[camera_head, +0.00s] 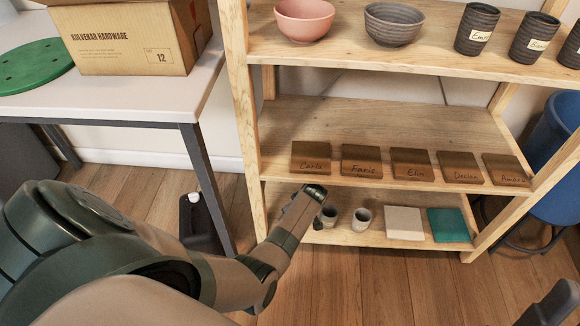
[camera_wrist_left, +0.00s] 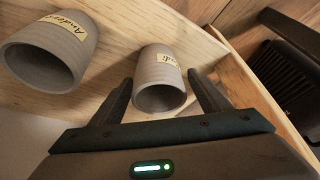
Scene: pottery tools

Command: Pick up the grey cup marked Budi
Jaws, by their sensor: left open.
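A small grey ribbed cup (camera_wrist_left: 160,82) with a cream label is in the left wrist view. Only the end of its writing, which looks like "di", shows. My left gripper (camera_wrist_left: 160,76) is open, with one finger on each side of this cup; I cannot tell whether they touch it. In the head view my left gripper (camera_head: 317,213) is at the lowest shelf, beside the left small cup (camera_head: 329,214). The other small cup (camera_head: 361,219) is just right of it.
The lowest shelf also holds a cream tile (camera_head: 404,223) and a teal tile (camera_head: 448,225). Name plaques (camera_head: 361,160) line the middle shelf close above. Bowls (camera_head: 393,24) and dark cups (camera_head: 477,30) stand on top. A table (camera_head: 150,100) is left; a blue bin (camera_head: 560,150) is right.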

